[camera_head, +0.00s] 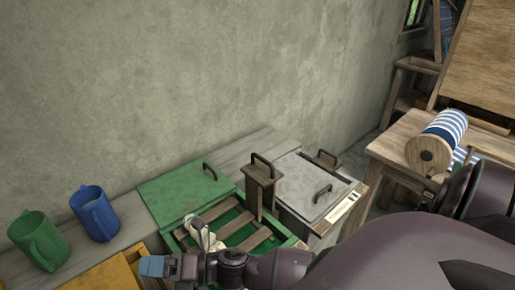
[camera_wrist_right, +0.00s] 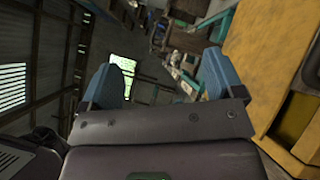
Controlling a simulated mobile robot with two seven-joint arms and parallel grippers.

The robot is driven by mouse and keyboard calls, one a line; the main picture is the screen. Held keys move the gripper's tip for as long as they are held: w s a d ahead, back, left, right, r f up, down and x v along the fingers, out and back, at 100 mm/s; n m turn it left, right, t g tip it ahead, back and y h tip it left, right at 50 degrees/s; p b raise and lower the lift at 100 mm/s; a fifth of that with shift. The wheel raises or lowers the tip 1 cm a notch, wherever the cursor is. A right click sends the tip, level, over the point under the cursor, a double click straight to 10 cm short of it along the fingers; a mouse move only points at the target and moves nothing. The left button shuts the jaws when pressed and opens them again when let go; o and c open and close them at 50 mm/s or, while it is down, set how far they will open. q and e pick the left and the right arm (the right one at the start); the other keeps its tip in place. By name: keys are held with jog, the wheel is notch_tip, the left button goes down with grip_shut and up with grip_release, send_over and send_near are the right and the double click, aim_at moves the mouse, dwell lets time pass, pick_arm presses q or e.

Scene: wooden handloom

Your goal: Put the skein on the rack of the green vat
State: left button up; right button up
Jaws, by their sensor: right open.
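The green vat (camera_head: 289,238) stands against the wall, with a green lid panel (camera_head: 183,193) at its back. Its rack of wooden slats (camera_head: 253,239) shows in the opening. A small whitish thing, perhaps the skein (camera_head: 199,230), shows at the left end of the slats, just behind my right wrist; I cannot tell whether it rests on the rack. My right gripper (camera_head: 154,266) is left of it, over the vat's front left side. In the wrist view its blue fingers (camera_wrist_right: 163,82) are apart with nothing between them. My left gripper is not in view.
A green jug (camera_head: 38,240) and a blue jug (camera_head: 95,214) stand on the ledge at left. A yellow vat (camera_head: 113,275) lies in front of them. A grey-lidded vat (camera_head: 302,186) is right of the green one. A striped roll (camera_head: 437,142) lies on a wooden bench.

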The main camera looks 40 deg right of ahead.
jog(key=s+d+f+m+h, duration=0.4)
jog(key=d+f+m+h, duration=0.1)
jog(key=m, duration=0.5)
jog(key=s+d+f+m+h, duration=0.5)
jog(key=d+m, duration=0.2)
jog(key=m, duration=0.4)
jog(key=s+d+f+m+g+h, duration=0.1)
jog(key=s+d+f+m+h, duration=0.3)
jog(key=m, duration=0.7)
jog(key=shift+s+d+f+h, duration=0.1)
jog(key=shift+d+f+h, duration=0.25)
jog(key=shift+d, duration=0.3)
jog(key=shift+s+d+f+h, duration=0.1)
jog(key=shift+d+f+h, duration=0.2)
jog(key=shift+d, duration=0.35)
